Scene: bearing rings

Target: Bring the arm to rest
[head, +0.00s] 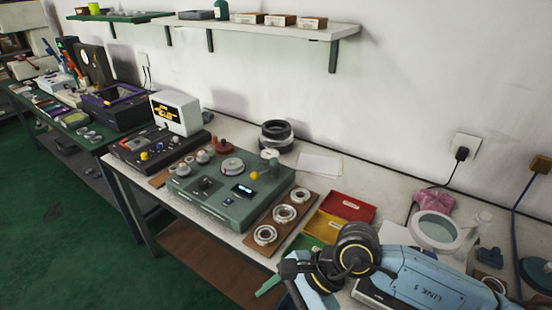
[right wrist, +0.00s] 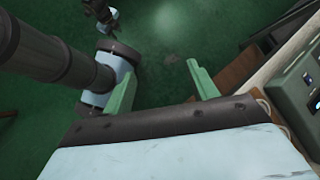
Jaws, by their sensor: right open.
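My right arm comes in from the right in the head view. Its gripper (head: 269,285) is low in the picture, at the front edge of the workbench (head: 150,203), with one green finger showing. In the right wrist view the two green fingers (right wrist: 161,72) stand wide apart with nothing between them, over the green floor. Three bearing rings (head: 284,213) lie in a row on a brown board (head: 275,229), apart from my gripper. My left gripper is not seen in the head view.
A grey-green device (head: 215,208) stands left of the rings. Red (head: 347,206) and yellow (head: 330,229) bins are to their right, close to my right arm. A round magnifier (head: 437,229) stands farther right. A shelf (head: 270,29) runs along the wall. The floor (head: 55,210) in front is open.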

